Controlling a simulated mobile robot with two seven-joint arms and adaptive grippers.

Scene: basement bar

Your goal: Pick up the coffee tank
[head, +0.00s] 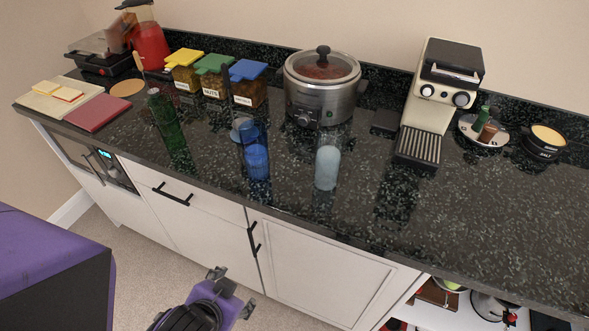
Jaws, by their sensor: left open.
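A cream and black coffee machine (439,85) stands upright at the back right of the dark counter (480,220). It has two round dials on its front and a ribbed drip tray. I cannot tell which part or object is the coffee tank. My left gripper (232,290), purple and black, is at the bottom of the head view, in front of the white cabinet doors and below the counter top. It is open and empty, well apart from the coffee machine. My right gripper is not in view.
A green glass (172,135), a blue glass (256,160) and a pale glass (327,166) stand mid-counter. A slow cooker (322,88) is behind them. A small plate (497,138) and a dark bowl (545,143) are right of the machine. The front right counter is clear.

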